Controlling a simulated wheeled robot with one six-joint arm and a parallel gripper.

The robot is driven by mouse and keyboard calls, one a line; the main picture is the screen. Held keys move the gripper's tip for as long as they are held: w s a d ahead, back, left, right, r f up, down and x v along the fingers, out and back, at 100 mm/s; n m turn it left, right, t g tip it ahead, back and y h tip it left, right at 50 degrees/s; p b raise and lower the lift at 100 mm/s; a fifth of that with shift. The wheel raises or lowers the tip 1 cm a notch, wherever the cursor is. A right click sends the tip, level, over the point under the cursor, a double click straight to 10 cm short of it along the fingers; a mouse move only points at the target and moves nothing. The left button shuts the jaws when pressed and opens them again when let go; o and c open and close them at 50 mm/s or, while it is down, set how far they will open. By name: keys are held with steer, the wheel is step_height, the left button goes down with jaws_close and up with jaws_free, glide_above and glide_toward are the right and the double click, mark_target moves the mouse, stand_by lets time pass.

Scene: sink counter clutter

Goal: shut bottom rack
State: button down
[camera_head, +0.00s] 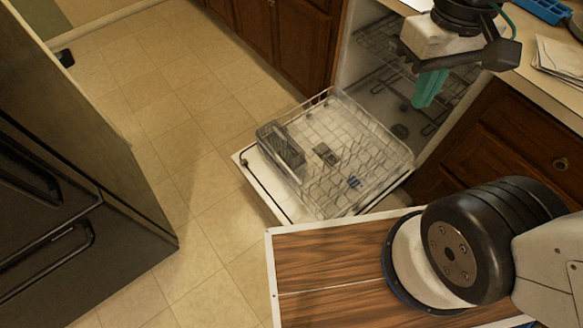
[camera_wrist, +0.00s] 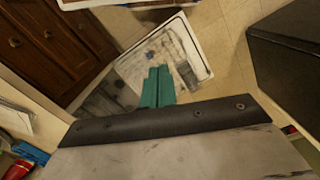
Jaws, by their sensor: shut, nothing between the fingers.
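The bottom rack (camera_head: 345,150) is a wire rack pulled out over the lowered dishwasher door (camera_head: 262,190). A grey basket (camera_head: 280,146) stands at its left end, and a small dark item and a small blue item lie in it. My gripper (camera_head: 425,92), with teal fingers, is shut and empty above the dishwasher opening (camera_head: 385,85), apart from the rack in the picture. In the wrist view the shut teal fingers (camera_wrist: 158,72) overlap the view of the rack (camera_wrist: 185,50); contact cannot be told there.
Wooden cabinets (camera_head: 520,145) flank the dishwasher, with a cluttered counter (camera_head: 555,85) above on the right. A dark fridge (camera_head: 70,190) stands at left. The tiled floor (camera_head: 170,110) between is clear. An upper rack (camera_head: 375,45) shows inside the dishwasher.

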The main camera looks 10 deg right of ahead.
steer(key=w+a+f+n+g+h, duration=0.1)
steer(key=w+a+f+n+h, duration=0.25)
steer(key=w+a+f, duration=0.45)
steer(key=w+a+f+n+g+h, duration=0.1)
steer(key=w+a+f+n+h, duration=0.3)
steer(key=f, duration=0.6)
steer(key=w+a+f+n+t, duration=0.15)
steer(key=a+f+n, duration=0.4)
steer(key=f, duration=0.65)
steer(key=w+a+f+n+t, duration=0.1)
steer(key=a+f+n+t, duration=0.4)
steer(key=f, duration=0.8)
steer(key=w+a+f+n+t, duration=0.1)
steer(key=a+f+n, duration=0.4)
steer(key=f, duration=0.7)
steer(key=w+d+r+x, duration=0.1)
steer(key=x, duration=1.1)
steer(key=shift+m, duration=0.4)
